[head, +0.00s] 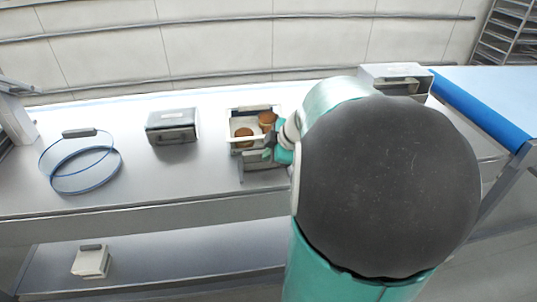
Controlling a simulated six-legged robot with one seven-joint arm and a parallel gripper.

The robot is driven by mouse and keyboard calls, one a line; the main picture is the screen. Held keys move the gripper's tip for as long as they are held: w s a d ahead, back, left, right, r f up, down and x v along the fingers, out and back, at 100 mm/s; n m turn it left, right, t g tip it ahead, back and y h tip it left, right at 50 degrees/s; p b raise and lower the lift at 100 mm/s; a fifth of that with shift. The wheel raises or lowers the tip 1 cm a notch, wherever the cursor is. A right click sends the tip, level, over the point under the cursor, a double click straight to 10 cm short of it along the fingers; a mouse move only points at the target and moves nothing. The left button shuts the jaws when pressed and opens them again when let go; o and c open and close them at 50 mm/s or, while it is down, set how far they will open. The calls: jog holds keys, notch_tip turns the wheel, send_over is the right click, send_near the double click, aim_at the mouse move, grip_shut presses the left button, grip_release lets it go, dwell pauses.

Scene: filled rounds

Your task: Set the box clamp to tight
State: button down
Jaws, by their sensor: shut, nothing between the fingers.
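An open white box (233,128) stands on the steel bench with two brown rounds (244,137) in it. A grey part (242,168) sits at its front edge; it may be the clamp, but its setting is too small to tell. My gripper (268,154) is at the front right of this box, shut, with nothing seen in it. I cannot tell whether it touches the box or the grey part. My teal and black arm hides the bench to the right of the box.
A dark grey box with a handle (172,126) stands to the left. A blue wire hoop (84,185) lies farther left. A grey case (372,71) is partly behind my arm. A small white box (91,264) sits on the lower shelf. A blue roll (483,108) is at right.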

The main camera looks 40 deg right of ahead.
jog(key=shift+w+d, duration=0.8)
jog(key=shift+w, duration=0.35)
jog(key=shift+w+d, duration=0.75)
jog(key=shift+w, duration=0.35)
jog(key=shift+a, duration=0.15)
